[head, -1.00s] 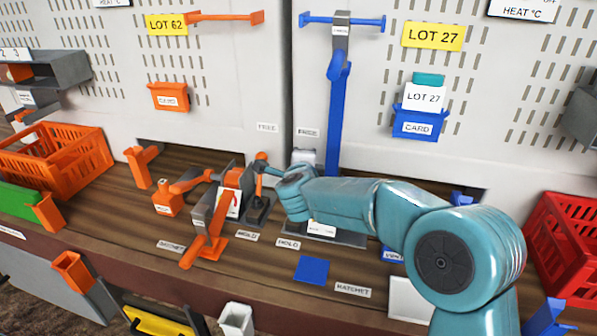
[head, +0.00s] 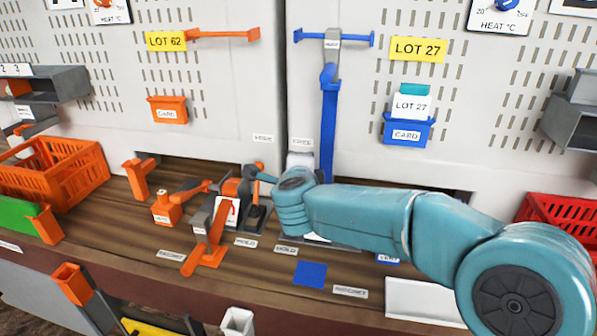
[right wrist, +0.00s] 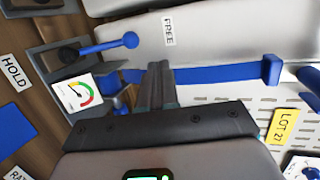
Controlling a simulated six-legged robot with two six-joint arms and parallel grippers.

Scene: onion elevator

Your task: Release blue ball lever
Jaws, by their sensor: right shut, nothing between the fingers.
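The blue ball lever (right wrist: 130,40) shows in the right wrist view. Its arm runs from a dark base (right wrist: 68,52) to the round ball, which lies on the side toward the FREE label (right wrist: 168,32), away from the HOLD label (right wrist: 12,72). My right gripper (right wrist: 157,72) is shut and empty. Its fingertips are beside the ball, visibly apart from it in the picture. In the head view my right wrist and forearm hide the blue lever and the fingertips. My left gripper is not in view.
A tall blue bar (head: 328,140) stands behind my right wrist. A gauge card (right wrist: 77,93) is near the lever base. An orange ball lever (head: 258,166) and orange fixtures (head: 215,235) stand to the left. A blue square (head: 310,274) lies on the bench front.

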